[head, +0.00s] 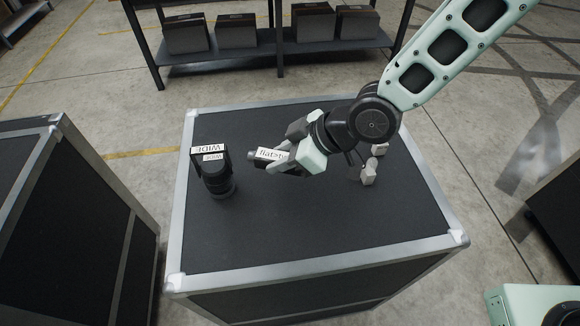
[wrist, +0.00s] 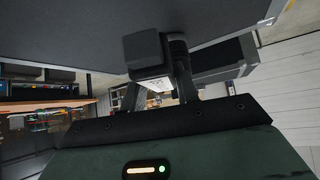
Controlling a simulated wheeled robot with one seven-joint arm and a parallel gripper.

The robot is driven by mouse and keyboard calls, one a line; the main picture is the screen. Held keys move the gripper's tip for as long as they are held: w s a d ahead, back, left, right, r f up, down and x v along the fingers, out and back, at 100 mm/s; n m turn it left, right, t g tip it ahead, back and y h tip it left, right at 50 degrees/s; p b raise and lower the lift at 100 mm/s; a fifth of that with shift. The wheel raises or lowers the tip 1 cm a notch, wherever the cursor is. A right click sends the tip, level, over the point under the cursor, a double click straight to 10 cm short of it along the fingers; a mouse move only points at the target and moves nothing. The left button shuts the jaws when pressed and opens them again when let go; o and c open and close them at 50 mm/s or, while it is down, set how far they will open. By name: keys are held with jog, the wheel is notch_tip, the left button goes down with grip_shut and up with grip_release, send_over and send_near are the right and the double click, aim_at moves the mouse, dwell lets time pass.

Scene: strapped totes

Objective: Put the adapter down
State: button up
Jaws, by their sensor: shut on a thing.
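The adapter (head: 257,157) is a small dark piece with a white lettered label, held at the left end of my arm in the head view. My gripper (head: 281,160) is shut on it, with pale fingers at its right side. In the wrist view the dark adapter (wrist: 145,54) sits at the tips of my gripper (wrist: 160,85), and its white label faces the camera. The black-topped case (head: 300,243) lies below. I cannot tell whether the adapter touches its top. The fingers hide part of the adapter.
Small pale blocks (head: 369,175) lie on the right, beside my arm. The front of the top is clear. Another case (head: 75,220) stands at left, and a shelf with boxes (head: 237,31) behind.

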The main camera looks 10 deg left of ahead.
notch_tip(320, 180, down, 8)
jog(key=shift+r+p, duration=0.1)
jog(key=shift+p, duration=0.75)
jog(key=shift+f, duration=0.45)
jog(key=shift+f, duration=0.1)
jog(key=shift+f, duration=0.15)
jog(key=o, duration=1)
